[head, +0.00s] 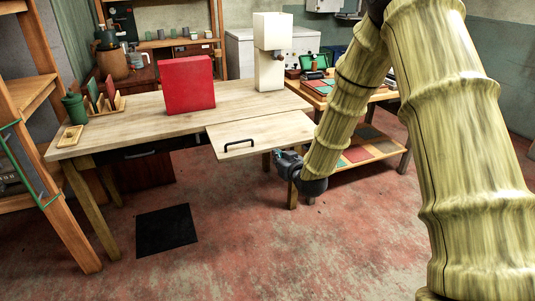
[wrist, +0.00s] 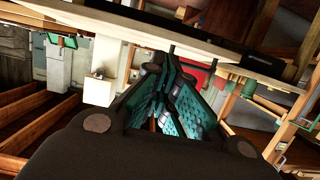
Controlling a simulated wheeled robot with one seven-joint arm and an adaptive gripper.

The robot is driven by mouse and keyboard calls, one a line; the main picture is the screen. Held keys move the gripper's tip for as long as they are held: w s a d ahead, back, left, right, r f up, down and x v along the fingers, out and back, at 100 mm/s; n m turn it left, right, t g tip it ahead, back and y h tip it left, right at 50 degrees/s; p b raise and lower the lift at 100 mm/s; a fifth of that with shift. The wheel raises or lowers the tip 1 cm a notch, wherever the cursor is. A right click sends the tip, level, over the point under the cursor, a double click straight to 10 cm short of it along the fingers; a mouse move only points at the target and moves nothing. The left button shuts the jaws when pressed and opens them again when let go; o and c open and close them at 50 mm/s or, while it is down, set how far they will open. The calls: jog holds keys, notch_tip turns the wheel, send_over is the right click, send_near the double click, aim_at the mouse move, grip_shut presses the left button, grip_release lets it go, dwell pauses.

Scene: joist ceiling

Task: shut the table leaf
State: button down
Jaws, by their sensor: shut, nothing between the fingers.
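The pale wooden table leaf (head: 285,130) sticks out beyond the front edge of the wooden table (head: 130,120) in the head view. It carries a black bar handle (head: 238,145) near its front edge. My gripper (head: 279,155) is just in front of the leaf's front edge, to the right of the handle. In the wrist view my gripper (wrist: 172,50) has its teal-padded fingers together and empty. The fingertips overlap a pale board edge there; I cannot tell if they touch it.
A red box (head: 188,85) and a white dispenser (head: 270,60) stand on the table. A rack (head: 105,105) and green can (head: 73,107) are at its left end. A low bench (head: 370,150) stands at right. A black mat (head: 166,230) lies on open floor.

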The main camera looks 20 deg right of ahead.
notch_tip(320, 180, up, 4)
jog(key=w+f+t, duration=0.1)
jog(key=w, duration=0.1)
send_over(267, 145)
jog(key=s+a, duration=0.1)
jog(key=s, duration=0.4)
jog(key=f, duration=0.1)
jog(key=f+b, duration=0.1)
jog(key=f, duration=0.2)
jog(key=shift+w+a+f, duration=0.15)
jog(key=shift+w+f, duration=0.15)
jog(key=shift+w, duration=0.05)
jog(key=shift+f, duration=0.15)
